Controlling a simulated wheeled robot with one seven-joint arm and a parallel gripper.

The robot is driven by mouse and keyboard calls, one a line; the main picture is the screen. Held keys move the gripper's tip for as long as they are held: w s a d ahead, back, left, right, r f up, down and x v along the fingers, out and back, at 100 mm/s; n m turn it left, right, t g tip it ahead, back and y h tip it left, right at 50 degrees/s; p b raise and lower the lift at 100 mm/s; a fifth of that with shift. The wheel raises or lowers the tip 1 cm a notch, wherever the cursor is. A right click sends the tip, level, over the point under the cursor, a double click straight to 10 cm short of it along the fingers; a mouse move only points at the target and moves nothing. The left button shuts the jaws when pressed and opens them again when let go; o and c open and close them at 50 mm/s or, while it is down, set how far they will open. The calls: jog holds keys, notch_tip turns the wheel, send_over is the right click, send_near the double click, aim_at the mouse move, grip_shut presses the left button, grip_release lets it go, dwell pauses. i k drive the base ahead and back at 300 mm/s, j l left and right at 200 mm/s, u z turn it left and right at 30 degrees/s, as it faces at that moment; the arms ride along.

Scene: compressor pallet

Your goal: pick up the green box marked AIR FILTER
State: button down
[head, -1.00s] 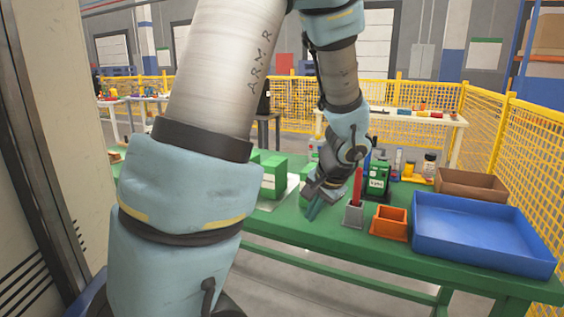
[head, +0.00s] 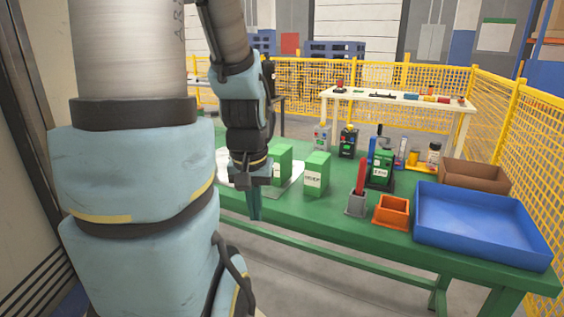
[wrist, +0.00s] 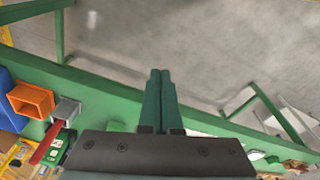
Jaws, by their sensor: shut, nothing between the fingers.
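Two green boxes stand on the green table in the head view. The right-hand green box (head: 317,175) is upright with a white label too small to read. The other green box (head: 282,163) stands just left of it, partly behind my gripper. I cannot tell which is marked AIR FILTER. My gripper (head: 254,213) points down at the table's front edge, left of the right-hand box and apart from it. Its teal fingers are together and empty; in the wrist view the closed fingers (wrist: 160,75) are over the floor beyond the table edge.
Right of the boxes stand a grey holder (head: 356,204) with a red item, an orange bin (head: 391,213), a blue tray (head: 480,228) and a brown box (head: 474,176). Small devices, including a green one (head: 381,168), stand behind. Yellow mesh fencing (head: 511,140) borders the right.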

aim_at(282, 154)
jog(key=i+l, duration=0.15)
jog(key=l, duration=0.2)
jog(key=u, duration=0.4)
jog(key=l+u, duration=0.1)
jog(key=u, duration=0.75)
jog(key=l+u, duration=0.1)
jog(key=u, duration=0.35)
